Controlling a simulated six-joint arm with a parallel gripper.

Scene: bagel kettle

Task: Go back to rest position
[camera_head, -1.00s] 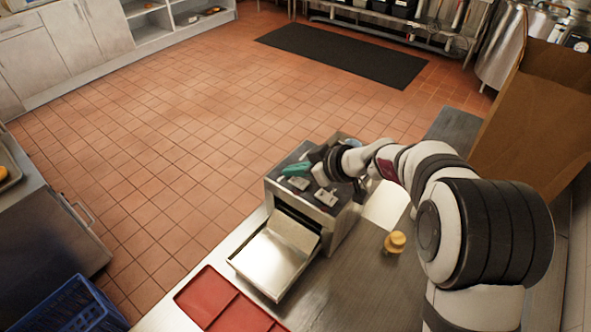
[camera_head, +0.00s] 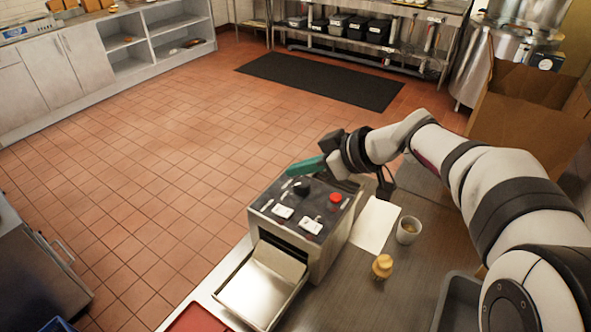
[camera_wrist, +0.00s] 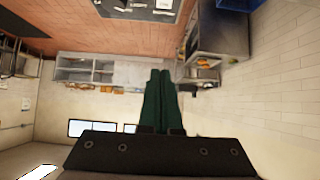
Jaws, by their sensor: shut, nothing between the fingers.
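My gripper (camera_head: 305,167) has teal fingers and is raised above the far end of the metal machine (camera_head: 300,222), pointing left, clear of its top. In the wrist view the two green fingers of my gripper (camera_wrist: 159,80) lie side by side, shut with nothing between them. The machine has a red button (camera_head: 335,198), a dark knob (camera_head: 301,187) and two white switches on its top. A shiny metal tray (camera_head: 262,285) slopes from its front.
A yellow bagel-like stack (camera_head: 382,267), a small cup (camera_head: 408,230) and a white sheet (camera_head: 375,225) are on the counter right of the machine. A cardboard box (camera_head: 530,115) stands behind my arm. A red tray (camera_head: 197,320) is at the bottom edge. Open floor lies left.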

